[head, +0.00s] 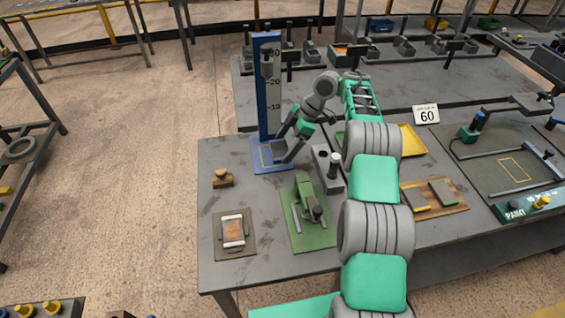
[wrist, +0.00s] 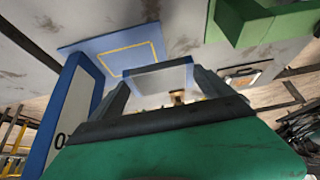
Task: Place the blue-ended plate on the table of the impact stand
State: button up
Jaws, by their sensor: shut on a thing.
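My gripper (head: 284,150) is shut on a pale grey plate (wrist: 160,78), which lies between the two fingers in the wrist view. The impact stand has a tall blue column (head: 267,85) with a number scale and a blue table (head: 263,166) with a yellow outline. The stand's table also shows in the wrist view (wrist: 100,48), just beyond the fingers. My gripper is close over the right part of that table. Whether the plate touches it cannot be told.
A wooden tray (head: 456,205) holds plates at right. A green fixture (head: 309,233), a small wooden block with a knob (head: 222,178) and a mat with a framed sample (head: 233,231) stand in front. A grey holder (head: 327,170) is right of my gripper.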

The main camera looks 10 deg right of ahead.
aim_at(281, 166)
jog(key=shift+d+f+b, duration=0.15)
jog(key=shift+f+b, duration=0.25)
jog(key=shift+f, duration=1.5)
jog(key=shift+d+f+b, duration=0.15)
jog(key=shift+f+b, duration=0.2)
jog(key=shift+f, duration=1.5)
jog(key=o, duration=1.8)
